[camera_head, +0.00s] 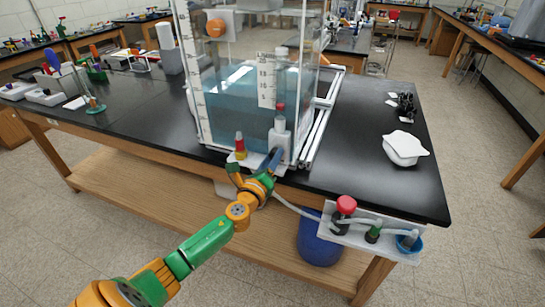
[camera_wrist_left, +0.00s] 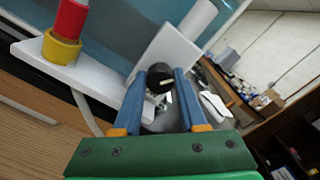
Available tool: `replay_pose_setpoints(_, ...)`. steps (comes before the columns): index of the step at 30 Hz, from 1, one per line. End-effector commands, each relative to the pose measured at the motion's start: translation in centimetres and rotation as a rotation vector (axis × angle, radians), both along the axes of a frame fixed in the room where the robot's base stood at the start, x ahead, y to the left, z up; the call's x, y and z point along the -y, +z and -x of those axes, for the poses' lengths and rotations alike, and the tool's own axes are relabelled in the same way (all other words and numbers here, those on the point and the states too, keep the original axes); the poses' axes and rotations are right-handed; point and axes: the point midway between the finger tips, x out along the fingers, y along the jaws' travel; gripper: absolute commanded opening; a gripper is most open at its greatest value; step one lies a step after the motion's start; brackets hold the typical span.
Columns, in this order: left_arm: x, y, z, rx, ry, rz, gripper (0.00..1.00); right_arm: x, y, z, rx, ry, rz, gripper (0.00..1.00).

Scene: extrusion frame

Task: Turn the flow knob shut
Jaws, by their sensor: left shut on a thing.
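The flow knob shows in the left wrist view as a round dark knob (camera_wrist_left: 157,74) with a pale pointer mark on its face. It stands in front of a white plate (camera_wrist_left: 168,52) beside the water tank. My left gripper (camera_wrist_left: 162,75) has its two blue fingers on either side of the knob and is shut on it. In the head view, my left gripper (camera_head: 274,160) reaches the front of the clear tank (camera_head: 232,95), which holds blue water. There it covers the knob. My right gripper is in neither view.
A red and yellow part (camera_head: 240,146) stands on the ledge left of my left gripper. A red knob (camera_head: 346,205) sits on a white bracket with tubing at the table's front edge. A white lidded dish (camera_head: 405,148) lies to the right on the black tabletop (camera_head: 355,120).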

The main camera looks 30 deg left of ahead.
Motion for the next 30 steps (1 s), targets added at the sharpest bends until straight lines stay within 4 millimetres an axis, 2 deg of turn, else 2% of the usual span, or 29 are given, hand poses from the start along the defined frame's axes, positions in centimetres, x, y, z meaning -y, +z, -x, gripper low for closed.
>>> replay_pose_setpoints(18, 0.1, 0.1, 0.0, -0.135, -0.001, -0.560, 0.00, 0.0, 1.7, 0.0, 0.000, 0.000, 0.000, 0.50)
replay_pose_setpoints(30, 0.1, 0.1, 0.0, -0.202, -0.001, -0.829, 0.00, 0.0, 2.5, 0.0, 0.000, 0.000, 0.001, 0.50)
